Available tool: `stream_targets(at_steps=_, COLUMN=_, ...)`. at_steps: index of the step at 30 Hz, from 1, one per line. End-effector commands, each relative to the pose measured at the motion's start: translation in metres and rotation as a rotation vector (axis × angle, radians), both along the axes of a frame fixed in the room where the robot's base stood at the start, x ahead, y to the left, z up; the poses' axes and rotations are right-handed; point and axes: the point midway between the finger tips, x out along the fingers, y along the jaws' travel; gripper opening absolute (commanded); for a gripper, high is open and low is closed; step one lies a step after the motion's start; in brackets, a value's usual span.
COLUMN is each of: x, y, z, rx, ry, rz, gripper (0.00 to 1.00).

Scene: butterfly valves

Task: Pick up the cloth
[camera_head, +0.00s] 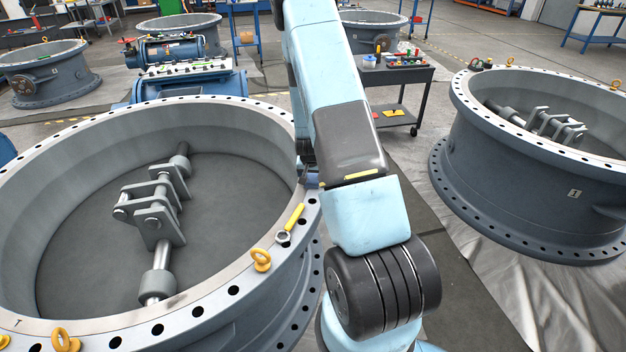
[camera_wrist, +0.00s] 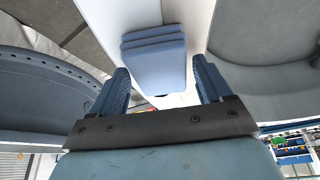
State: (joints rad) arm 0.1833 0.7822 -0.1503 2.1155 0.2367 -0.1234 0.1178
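In the wrist view my gripper (camera_wrist: 161,68) is open, with its two blue fingers spread wide apart. A light blue, layered thing that looks like the folded cloth (camera_wrist: 153,55) shows in the gap between the fingers. It appears to lie beyond the fingertips against a white surface (camera_wrist: 190,28), and neither finger visibly touches it. In the head view my arm runs down the middle of the picture, and I see neither my fingers nor the cloth there.
A large grey valve ring (camera_head: 228,296) fills the left of the head view, with a yellow-handled tool (camera_head: 294,219) and a yellow eyebolt (camera_head: 261,260) on its rim. Another valve ring (camera_head: 530,190) stands at right. A dark cart (camera_head: 405,75) with tools stands behind.

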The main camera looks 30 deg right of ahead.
Motion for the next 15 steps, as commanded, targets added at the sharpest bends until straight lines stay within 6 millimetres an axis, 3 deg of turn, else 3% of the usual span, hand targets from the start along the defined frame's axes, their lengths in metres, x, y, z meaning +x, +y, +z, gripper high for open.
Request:
stream_targets(at_steps=2, x=0.0, y=0.0001, z=0.0001, rx=0.0, ry=0.0, rz=0.0, gripper=0.71)
stream_targets(at_steps=13, x=0.0, y=0.0003, z=0.0001, rx=0.0, ry=0.0, rz=0.0, gripper=0.35)
stream_targets(at_steps=15, x=0.0, y=0.0003, z=0.0001, rx=0.0, ry=0.0, rz=0.0, gripper=0.34)
